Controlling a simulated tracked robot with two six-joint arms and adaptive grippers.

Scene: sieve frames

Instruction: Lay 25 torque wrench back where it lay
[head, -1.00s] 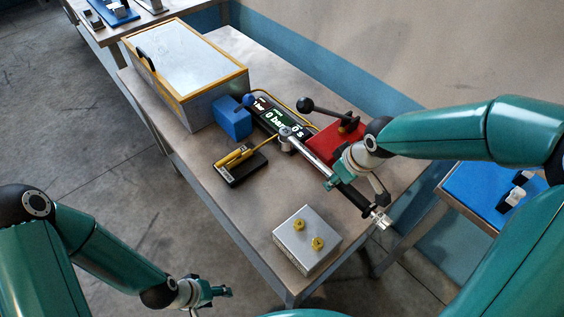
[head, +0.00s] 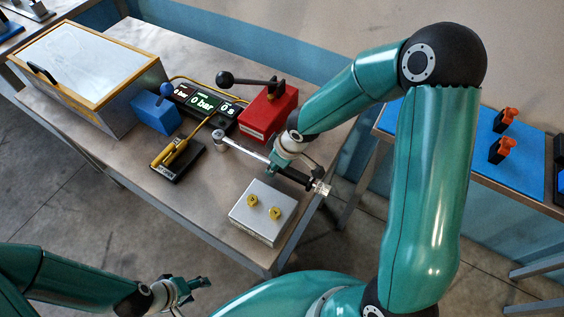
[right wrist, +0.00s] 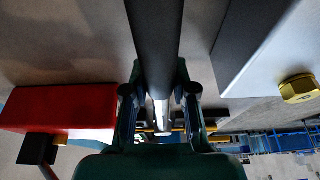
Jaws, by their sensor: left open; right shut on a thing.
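The torque wrench (head: 249,150) has a bright steel shaft, a round head at its left end and a black handle toward the right. My right gripper (head: 284,165) is shut on the wrench near its handle, between the red box and the silver block. In the right wrist view the wrench's dark handle (right wrist: 155,40) runs between the two fingers (right wrist: 160,112). The wrench is over the table; I cannot tell whether it touches the top. My left gripper (head: 190,288) is open and empty, off the table's near side at the lower left.
A silver block (head: 250,222) with two brass knobs is in front of the wrench. Behind are a red box (head: 262,120) with a black-knobbed lever and a display unit (head: 203,103). A black stand (head: 180,166) with yellow handles and a blue block (head: 155,116) are to the left.

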